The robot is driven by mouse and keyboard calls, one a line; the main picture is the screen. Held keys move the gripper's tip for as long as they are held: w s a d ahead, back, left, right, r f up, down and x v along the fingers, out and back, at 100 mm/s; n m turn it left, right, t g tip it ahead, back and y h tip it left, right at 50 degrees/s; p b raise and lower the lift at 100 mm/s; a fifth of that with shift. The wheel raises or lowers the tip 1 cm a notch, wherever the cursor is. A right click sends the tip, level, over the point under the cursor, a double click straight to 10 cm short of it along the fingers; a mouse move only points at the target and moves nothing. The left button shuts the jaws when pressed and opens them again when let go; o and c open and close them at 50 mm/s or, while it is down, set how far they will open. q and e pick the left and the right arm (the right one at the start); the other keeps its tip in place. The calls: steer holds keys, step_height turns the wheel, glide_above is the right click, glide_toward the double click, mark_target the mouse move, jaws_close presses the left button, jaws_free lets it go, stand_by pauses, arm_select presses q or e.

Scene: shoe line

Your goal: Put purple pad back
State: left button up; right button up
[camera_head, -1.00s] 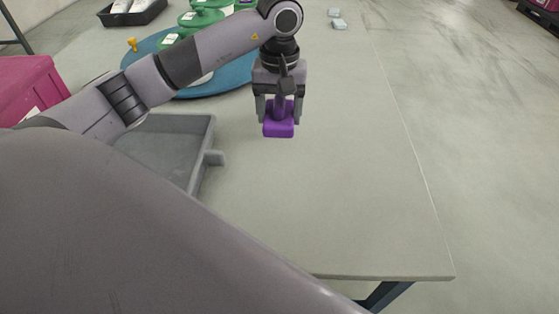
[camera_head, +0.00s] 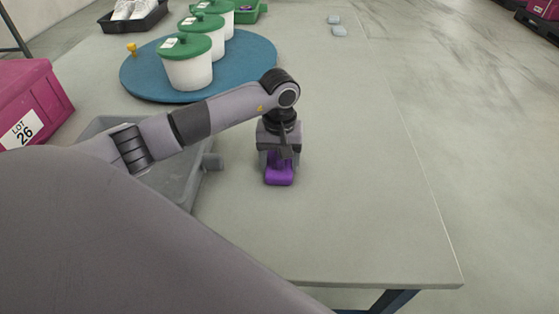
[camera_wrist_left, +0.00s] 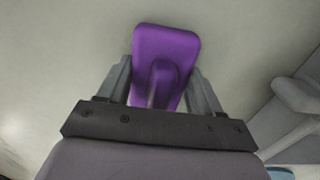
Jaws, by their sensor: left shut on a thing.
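The purple pad (camera_head: 279,177) is in my left gripper (camera_head: 279,160) over the middle of the table (camera_head: 350,220). In the left wrist view the pad (camera_wrist_left: 167,48) is a rounded purple block with a raised handle, and the two fingers of the left gripper (camera_wrist_left: 158,85) are on either side of the handle. The gripper points down and is shut on the pad. I cannot tell whether the pad touches the table. My right gripper is not in view.
A grey tray (camera_head: 188,196) with a side handle lies left of the pad, partly behind my arm. A blue round mat (camera_head: 262,62) carries white pots with green lids (camera_head: 188,68). A pink box (camera_head: 30,95) stands at the left.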

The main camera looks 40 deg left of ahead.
arm_select(q)
steer(key=shift+f, duration=0.1)
steer(key=o, duration=1)
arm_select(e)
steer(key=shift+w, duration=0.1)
arm_select(q)
steer(key=shift+r, duration=0.2)
step_height(320, 180, up, 11)
steer(key=shift+f+p, duration=0.15)
steer(key=shift+p, duration=0.85)
steer(key=shift+r, duration=0.55)
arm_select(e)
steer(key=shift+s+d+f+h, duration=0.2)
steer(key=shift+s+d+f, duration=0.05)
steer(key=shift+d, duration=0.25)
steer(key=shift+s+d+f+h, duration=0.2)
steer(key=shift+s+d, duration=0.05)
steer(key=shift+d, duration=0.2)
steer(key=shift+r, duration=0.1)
